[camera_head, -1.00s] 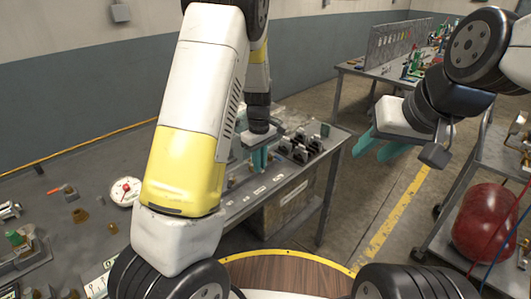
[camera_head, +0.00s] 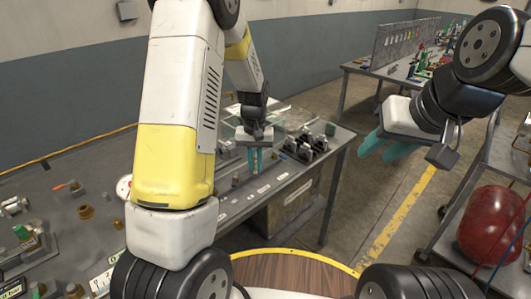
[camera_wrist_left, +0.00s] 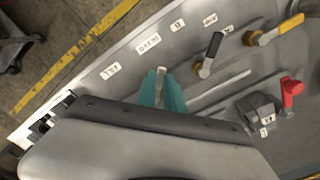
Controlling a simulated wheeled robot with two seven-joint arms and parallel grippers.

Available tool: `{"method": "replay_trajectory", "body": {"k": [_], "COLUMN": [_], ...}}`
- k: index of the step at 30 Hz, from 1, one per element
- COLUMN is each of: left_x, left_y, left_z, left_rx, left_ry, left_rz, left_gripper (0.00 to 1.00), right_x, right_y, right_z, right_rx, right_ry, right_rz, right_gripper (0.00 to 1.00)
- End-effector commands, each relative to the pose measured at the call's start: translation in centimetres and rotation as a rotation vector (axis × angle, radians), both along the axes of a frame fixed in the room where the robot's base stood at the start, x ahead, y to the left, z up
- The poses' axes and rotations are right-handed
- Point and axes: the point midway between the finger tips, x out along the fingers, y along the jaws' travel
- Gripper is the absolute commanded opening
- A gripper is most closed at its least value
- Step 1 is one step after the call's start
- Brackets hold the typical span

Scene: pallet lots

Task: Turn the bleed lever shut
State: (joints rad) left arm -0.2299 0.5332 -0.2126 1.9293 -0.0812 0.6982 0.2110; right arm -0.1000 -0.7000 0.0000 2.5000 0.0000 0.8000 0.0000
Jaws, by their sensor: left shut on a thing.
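My left gripper (camera_head: 255,161) points down over the bench panel with its teal fingers close together. In the left wrist view the fingers (camera_wrist_left: 162,92) are closed around a narrow pale grey piece (camera_wrist_left: 161,71), seen only at its tip; I take it to be the bleed lever, but the label beside it is too small to read surely. A black-handled lever (camera_wrist_left: 211,48), a yellow-handled lever (camera_wrist_left: 276,34) and a red-handled lever (camera_wrist_left: 291,87) stand to the right, apart from the fingers. My right gripper (camera_head: 385,147) is open and empty over the floor, away from the bench.
The bench (camera_head: 226,204) carries white labels and several dark clamp-like parts (camera_head: 308,147) right of my left gripper. Loose fittings lie at the left. A cart with a red tank (camera_head: 488,222) stands at the right. Floor between bench and cart is clear.

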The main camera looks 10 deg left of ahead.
Motion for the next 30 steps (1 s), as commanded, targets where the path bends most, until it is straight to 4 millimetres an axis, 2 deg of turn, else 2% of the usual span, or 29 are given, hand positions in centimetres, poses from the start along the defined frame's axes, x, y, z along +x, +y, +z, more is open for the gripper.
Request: {"method": "replay_trajectory", "body": {"k": [18, 30], "left_x": [0.5, 0.9], "left_y": [2.2, 2.8], "left_z": [0.1, 0.1], "left_rx": [0.0, 0.001], "left_ry": [-0.002, -0.002], "left_rz": [-0.552, -0.748], "left_gripper": [0.0, 0.0], "right_x": [0.0, 0.0], "right_y": [0.0, 0.0], "right_z": [0.0, 0.0], "right_rx": [0.0, 0.0], "right_ry": [0.0, 0.0], "right_rz": [0.0, 0.0], "right_gripper": [0.36, 0.36]}}
